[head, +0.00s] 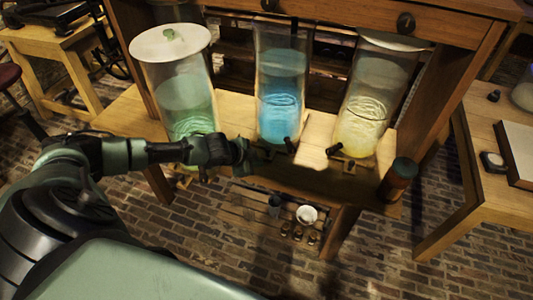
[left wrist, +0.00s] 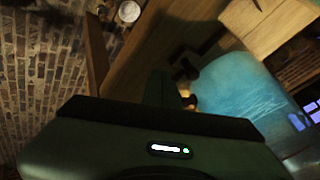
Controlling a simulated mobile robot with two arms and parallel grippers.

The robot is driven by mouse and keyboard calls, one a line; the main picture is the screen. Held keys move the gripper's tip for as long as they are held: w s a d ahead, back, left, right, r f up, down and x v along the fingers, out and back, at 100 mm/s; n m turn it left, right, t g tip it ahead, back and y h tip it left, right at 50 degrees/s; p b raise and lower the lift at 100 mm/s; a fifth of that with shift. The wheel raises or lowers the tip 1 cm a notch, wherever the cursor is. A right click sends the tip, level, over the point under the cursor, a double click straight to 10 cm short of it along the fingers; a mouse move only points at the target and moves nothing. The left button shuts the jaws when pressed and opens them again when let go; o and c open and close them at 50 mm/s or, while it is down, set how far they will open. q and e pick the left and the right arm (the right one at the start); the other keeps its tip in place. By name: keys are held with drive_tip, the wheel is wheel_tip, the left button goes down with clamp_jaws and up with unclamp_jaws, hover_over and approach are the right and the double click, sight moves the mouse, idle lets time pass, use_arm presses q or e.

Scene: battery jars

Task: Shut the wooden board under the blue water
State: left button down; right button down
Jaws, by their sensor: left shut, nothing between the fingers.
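The jar of blue water (head: 280,95) stands on a wooden shelf (head: 318,135) between a green-water jar (head: 187,100) and a yellow-water jar (head: 362,110). It also shows large in the left wrist view (left wrist: 255,95). A black tap (head: 290,146) sticks out at its foot. The wood in front of and below the blue jar is dark, and I cannot tell a separate board or how far it stands out. My left gripper (head: 243,152) is shut and empty, just left of the blue jar's foot, partly over the shelf front. My right gripper is not in view.
A dark bottle-like cylinder (head: 398,180) stands at the shelf's right front corner. A low slatted rack holds a white bowl (head: 307,214) and small items below. A side table (head: 485,165) stands right.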

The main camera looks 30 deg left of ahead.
use_arm(q)
drive_tip(key=x, duration=0.4)
drive_tip(key=shift+d+r, duration=0.1)
drive_tip(key=shift+r, duration=0.05)
drive_tip(key=shift+w+a, duration=0.3)
drive_tip(key=shift+w, duration=0.3)
drive_tip(key=shift+w+a, duration=0.3)
drive_tip(key=shift+w, duration=0.3)
drive_tip(key=shift+w+a, duration=0.4)
drive_tip(key=shift+w, duration=0.35)
